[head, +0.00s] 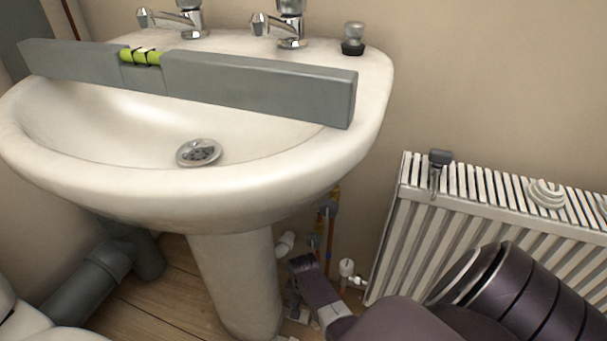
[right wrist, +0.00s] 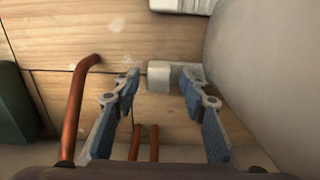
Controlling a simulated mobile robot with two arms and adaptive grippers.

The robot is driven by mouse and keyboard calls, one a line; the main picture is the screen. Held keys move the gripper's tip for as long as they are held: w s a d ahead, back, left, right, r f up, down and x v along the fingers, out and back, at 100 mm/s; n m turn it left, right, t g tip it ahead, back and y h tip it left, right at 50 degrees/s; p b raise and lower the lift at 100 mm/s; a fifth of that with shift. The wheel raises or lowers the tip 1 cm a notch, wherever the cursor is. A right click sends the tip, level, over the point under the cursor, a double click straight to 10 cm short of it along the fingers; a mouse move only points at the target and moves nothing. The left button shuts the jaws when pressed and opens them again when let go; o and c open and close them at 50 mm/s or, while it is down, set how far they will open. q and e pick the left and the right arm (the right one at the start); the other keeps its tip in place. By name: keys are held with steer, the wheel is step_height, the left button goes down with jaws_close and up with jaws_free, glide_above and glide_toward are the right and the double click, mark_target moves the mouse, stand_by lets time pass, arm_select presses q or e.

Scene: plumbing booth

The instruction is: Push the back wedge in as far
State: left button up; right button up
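A small white block, which I take for the back wedge (right wrist: 160,76), lies on the wooden floor in the right wrist view. Its right end is at the foot of the basin pedestal (right wrist: 265,70); I cannot tell how far under it goes. My right gripper (right wrist: 160,78) is open, with one finger on each side of the wedge's near end. I see no clear contact with it. A second white piece (right wrist: 185,5) lies along the pedestal at the top edge. In the head view my right gripper (head: 303,300) is low beside the pedestal (head: 235,275), its fingertips mostly hidden. My left gripper is not visible.
Copper pipes (right wrist: 75,110) rise close to the left finger. Valves and pipes (head: 325,225) stand behind the pedestal. A white radiator (head: 400,235) is at right. A grey level (head: 260,85) rests across the basin (head: 120,195). A grey waste pipe (head: 85,285) runs at left.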

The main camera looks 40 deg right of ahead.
mark_target(303, 314)
step_height(303, 314, up, 12)
stand_by(0.6)
steer(key=shift+s+f, duration=0.1)
stand_by(0.4)
